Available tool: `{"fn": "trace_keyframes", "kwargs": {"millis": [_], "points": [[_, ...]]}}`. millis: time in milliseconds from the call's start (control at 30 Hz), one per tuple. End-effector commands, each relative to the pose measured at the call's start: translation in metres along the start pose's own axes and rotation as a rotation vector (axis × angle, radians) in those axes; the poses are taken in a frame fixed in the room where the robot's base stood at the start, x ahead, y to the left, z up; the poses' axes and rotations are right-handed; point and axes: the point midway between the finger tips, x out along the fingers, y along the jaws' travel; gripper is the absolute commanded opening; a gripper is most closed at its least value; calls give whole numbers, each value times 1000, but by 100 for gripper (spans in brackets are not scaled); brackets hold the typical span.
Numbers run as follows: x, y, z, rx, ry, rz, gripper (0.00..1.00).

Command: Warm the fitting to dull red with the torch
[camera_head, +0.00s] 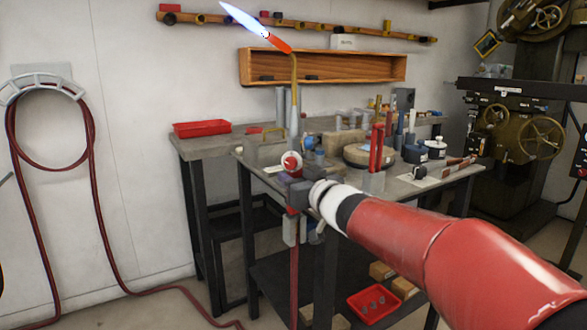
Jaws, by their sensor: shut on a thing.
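My gripper (299,190) is shut on the torch (293,85), in front of the near edge of the workbench. The torch stands upright with a thin brass neck that bends at the top to an orange-red nozzle. A long blue-white flame (243,18) points up and left, in front of the wall. A red hose (294,275) hangs down from below my gripper. I cannot tell which of the small parts on the bench is the fitting; none there shows a clear glow.
The workbench (400,188) is crowded with metal parts, a round block (369,155) and two red uprights (376,148). A wooden shelf (330,68) hangs behind the torch. A red tray (202,128) lies at left. A milling machine (515,140) stands right; a hose hangs at left.

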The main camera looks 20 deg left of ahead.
Motion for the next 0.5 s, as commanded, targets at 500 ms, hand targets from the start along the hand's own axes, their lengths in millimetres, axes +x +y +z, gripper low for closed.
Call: {"fn": "trace_keyframes", "kwargs": {"millis": [500], "points": [[-1,0,-32,-3,5,0,2]]}}
